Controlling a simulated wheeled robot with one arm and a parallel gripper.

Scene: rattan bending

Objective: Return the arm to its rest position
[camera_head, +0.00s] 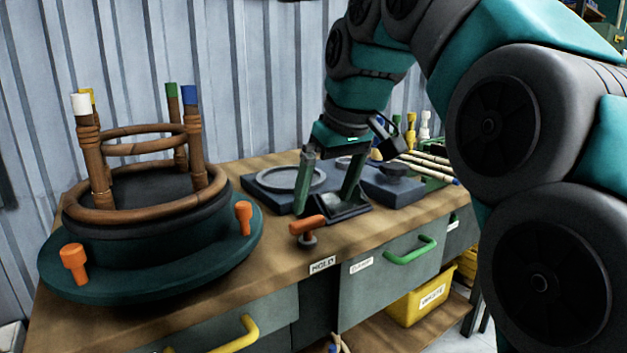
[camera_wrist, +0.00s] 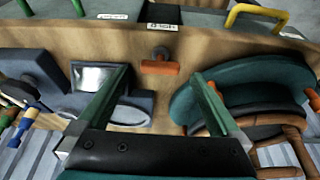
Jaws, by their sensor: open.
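My gripper (camera_head: 328,205) hangs from my teal and black arm over the middle of the wooden workbench (camera_head: 262,172). Its two green fingers are spread wide apart with nothing between them. In the wrist view my gripper (camera_wrist: 162,90) also shows open and empty, with an orange-handled clamp (camera_wrist: 160,67) and bare bench beyond the fingertips. In the head view the orange handle (camera_head: 307,225) is just in front of the gripper. A dark plate with a grey ring (camera_head: 283,180) lies behind the fingers, partly hidden by them.
A rattan frame (camera_head: 150,205) with colour-capped posts stands on a round teal turntable (camera_head: 150,275) at left. Orange knobs (camera_head: 74,262) stick up from its rim. Drawers with green (camera_head: 411,250) and yellow handles line the front. A yellow waste bin (camera_head: 422,300) sits below. Coloured pegs stand behind right.

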